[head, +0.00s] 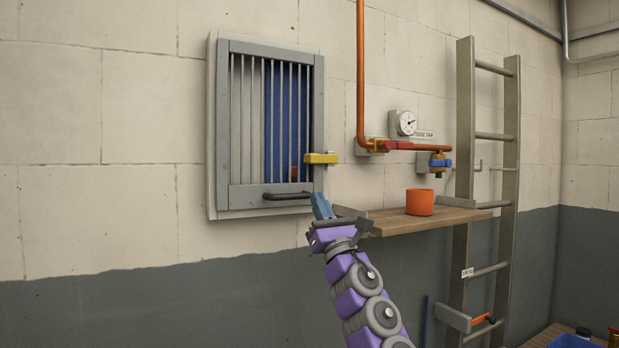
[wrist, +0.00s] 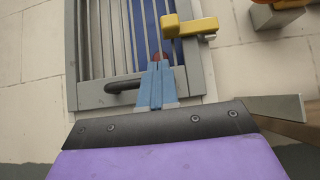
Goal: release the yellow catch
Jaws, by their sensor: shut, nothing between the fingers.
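The yellow catch (head: 322,158) sits on the right side of the grey barred door (head: 222,130), lying level across its frame edge. It also shows in the wrist view (wrist: 192,27), above and a little right of my fingertips. The door is closed, with a dark handle (head: 287,196) on its bottom rail; the handle also shows in the wrist view (wrist: 128,87), left of my fingers. My gripper (head: 318,200) has blue fingers, shut and empty, below the catch in the picture and apart from it. In the wrist view the shut fingertips (wrist: 158,66) point up toward the bars.
A wooden shelf (head: 400,220) with an orange pot (head: 419,202) stands close right of my gripper. Copper pipe (head: 361,70), a red-handled valve (head: 392,145) and a gauge (head: 404,123) are on the wall. A ladder (head: 464,130) leans farther right. The wall left of the door is clear.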

